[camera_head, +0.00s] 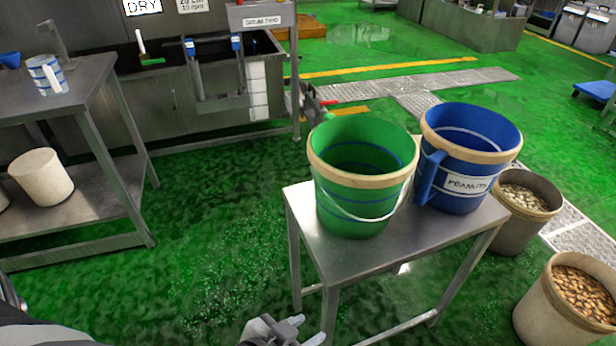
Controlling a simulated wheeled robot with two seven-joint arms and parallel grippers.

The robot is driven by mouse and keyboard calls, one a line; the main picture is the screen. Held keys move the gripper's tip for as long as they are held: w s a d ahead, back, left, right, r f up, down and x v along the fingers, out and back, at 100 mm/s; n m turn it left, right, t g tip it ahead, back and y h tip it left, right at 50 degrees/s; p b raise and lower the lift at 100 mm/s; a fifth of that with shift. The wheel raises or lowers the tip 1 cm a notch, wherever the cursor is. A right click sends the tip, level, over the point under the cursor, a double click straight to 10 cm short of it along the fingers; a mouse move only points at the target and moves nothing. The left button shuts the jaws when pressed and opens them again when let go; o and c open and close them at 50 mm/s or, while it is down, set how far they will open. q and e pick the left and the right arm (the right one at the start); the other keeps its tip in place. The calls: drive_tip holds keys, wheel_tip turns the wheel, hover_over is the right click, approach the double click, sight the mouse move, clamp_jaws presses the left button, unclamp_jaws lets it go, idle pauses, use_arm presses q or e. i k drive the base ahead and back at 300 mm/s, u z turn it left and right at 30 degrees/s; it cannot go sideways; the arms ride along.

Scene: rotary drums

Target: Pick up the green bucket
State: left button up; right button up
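The green bucket (352,209) stands upright on a small metal table (385,262). It has a tan rim, blue bands and a thin pale handle hanging down its front. It looks empty inside. My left gripper (305,329) is at the bottom edge of the view, in front of and below the bucket, and apart from it. Its two pale fingertips are spread with nothing between them. My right gripper is not in view.
A blue bucket (455,180) labelled PEANUTS stands close to the green bucket's right. Two tubs of nuts (515,232) (548,300) stand on the floor at right. A metal shelf table (75,100) is at left. Green floor (215,230) between the tables is clear.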

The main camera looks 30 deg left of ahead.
sight(362, 164)
drive_tip(key=u, duration=1.45)
drive_tip(key=i, duration=0.15)
drive_tip(key=z, duration=1)
drive_tip(key=k, duration=0.45)
drive_tip(key=u, duration=1.55)
drive_tip(key=i, duration=1.8)
drive_tip(key=z, duration=0.95)
